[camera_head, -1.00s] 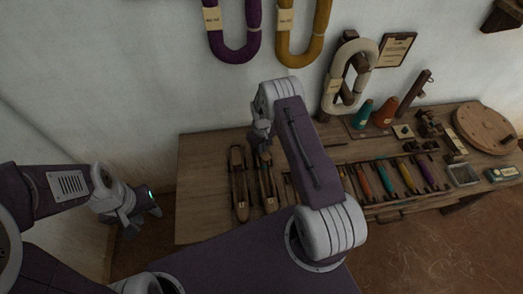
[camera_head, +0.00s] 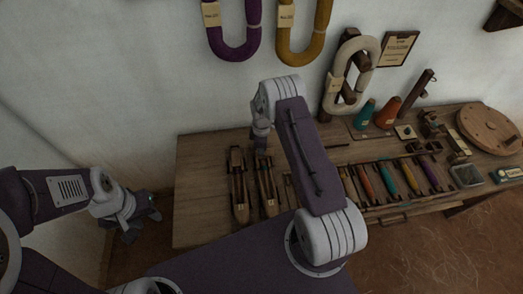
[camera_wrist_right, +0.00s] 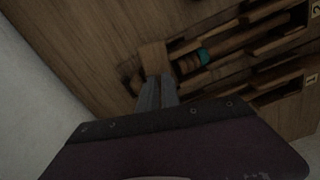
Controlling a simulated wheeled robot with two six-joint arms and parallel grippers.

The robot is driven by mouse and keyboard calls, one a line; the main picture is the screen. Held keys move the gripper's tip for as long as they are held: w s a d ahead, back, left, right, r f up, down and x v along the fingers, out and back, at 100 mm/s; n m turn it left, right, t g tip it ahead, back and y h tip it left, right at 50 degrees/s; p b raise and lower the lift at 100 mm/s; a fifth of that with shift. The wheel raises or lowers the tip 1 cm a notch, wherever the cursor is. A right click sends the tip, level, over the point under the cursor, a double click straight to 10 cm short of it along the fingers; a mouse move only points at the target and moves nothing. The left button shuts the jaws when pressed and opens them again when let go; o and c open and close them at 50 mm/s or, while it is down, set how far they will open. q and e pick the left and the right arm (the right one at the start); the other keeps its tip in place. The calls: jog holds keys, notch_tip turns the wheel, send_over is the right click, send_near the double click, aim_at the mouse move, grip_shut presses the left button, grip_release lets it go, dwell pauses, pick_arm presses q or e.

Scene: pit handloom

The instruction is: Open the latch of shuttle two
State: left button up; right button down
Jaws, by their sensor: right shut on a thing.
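Two dark wooden shuttles lie side by side at the left of the table. Shuttle two (camera_head: 268,190) is the right one; in the right wrist view it (camera_wrist_right: 235,43) lies near the label "2", with a teal band in its slot. Shuttle one (camera_head: 239,190) lies to its left. My right gripper (camera_wrist_right: 157,82) is shut at the far end of shuttle two, its fingertips on a small wooden block, seemingly the latch (camera_wrist_right: 153,57). The fingers hide part of the contact. My left gripper (camera_head: 144,217) hangs left of the table, apparently open and empty.
The wooden table (camera_head: 200,160) stands against the wall. Several coloured bobbins (camera_head: 388,180) lie in a row to the right, with cones (camera_head: 386,112) behind and a round wooden disc (camera_head: 488,128) at the far right. Yarn hanks (camera_head: 234,45) hang above.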

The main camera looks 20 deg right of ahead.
jog(key=shift+n, duration=1.2)
jog(key=c, duration=1.6)
grip_release()
jog(key=shift+o, duration=0.2)
